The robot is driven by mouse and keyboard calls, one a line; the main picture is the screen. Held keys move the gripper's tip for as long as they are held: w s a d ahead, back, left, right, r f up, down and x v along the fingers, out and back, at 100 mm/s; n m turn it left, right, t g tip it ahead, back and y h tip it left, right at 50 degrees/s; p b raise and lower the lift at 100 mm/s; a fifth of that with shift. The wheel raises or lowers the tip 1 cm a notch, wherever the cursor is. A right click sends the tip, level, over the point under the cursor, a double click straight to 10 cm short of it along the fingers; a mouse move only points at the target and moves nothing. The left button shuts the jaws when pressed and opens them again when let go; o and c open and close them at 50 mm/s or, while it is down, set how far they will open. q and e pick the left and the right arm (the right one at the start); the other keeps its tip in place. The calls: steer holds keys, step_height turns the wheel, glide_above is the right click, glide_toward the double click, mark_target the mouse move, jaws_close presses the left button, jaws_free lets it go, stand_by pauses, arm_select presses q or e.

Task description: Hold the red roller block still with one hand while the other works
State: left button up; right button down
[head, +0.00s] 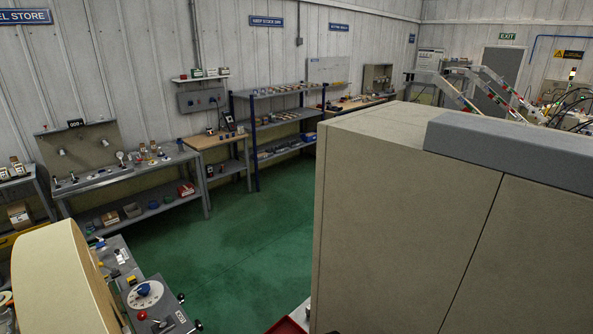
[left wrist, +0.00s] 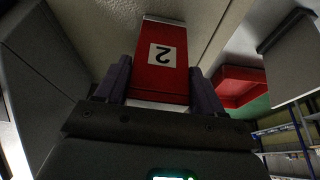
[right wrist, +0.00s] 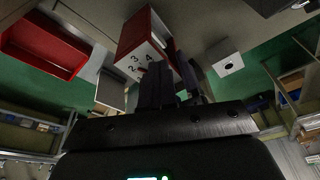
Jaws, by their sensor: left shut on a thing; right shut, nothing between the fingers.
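In the left wrist view a red block (left wrist: 167,88) with a white label reading 2 sits between the fingers of my left gripper (left wrist: 158,72), which is shut on it. In the right wrist view a red block (right wrist: 133,33) with a white face marked 2, 3 and 4 is just beyond the fingertips. I cannot tell whether it is the same block. My right gripper (right wrist: 167,80) is shut with nothing between its fingers. Its fingertips overlap the block's lower edge in the picture; contact is unclear. Neither gripper nor the block shows in the head view.
A red tray (left wrist: 240,84) is right of the block in the left wrist view; a red tray also shows at left in the right wrist view (right wrist: 42,48). A pale box (right wrist: 228,64) with a dark hole is nearby. A large beige cabinet (head: 410,200) blocks much of the head view.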

steer(key=shift+w+a+r, duration=0.3)
steer(key=shift+a+r, duration=0.15)
steer(key=shift+a, duration=0.15)
steer(key=shift+d+r, duration=0.1)
steer(key=shift+d, duration=0.25)
steer(key=shift+r, duration=0.65)
steer(key=shift+s+v, duration=0.15)
steer(key=shift+v, duration=0.9)
steer(key=shift+s+v, duration=0.15)
steer(key=shift+v, duration=0.9)
steer(key=shift+a+r, duration=0.2)
steer(key=shift+r, duration=0.25)
steer(key=shift+w+d+x, duration=0.1)
steer(key=shift+d+x, duration=0.15)
steer(key=shift+x, duration=0.85)
steer(key=shift+w+d+x, duration=0.1)
steer(key=shift+d+x, duration=0.15)
steer(key=shift+x, duration=0.9)
steer(key=shift+w+d+x, duration=0.1)
steer(key=shift+d+x, duration=0.15)
steer(key=shift+x, duration=0.85)
steer(key=shift+a+f, duration=0.15)
steer(key=shift+a, duration=0.1)
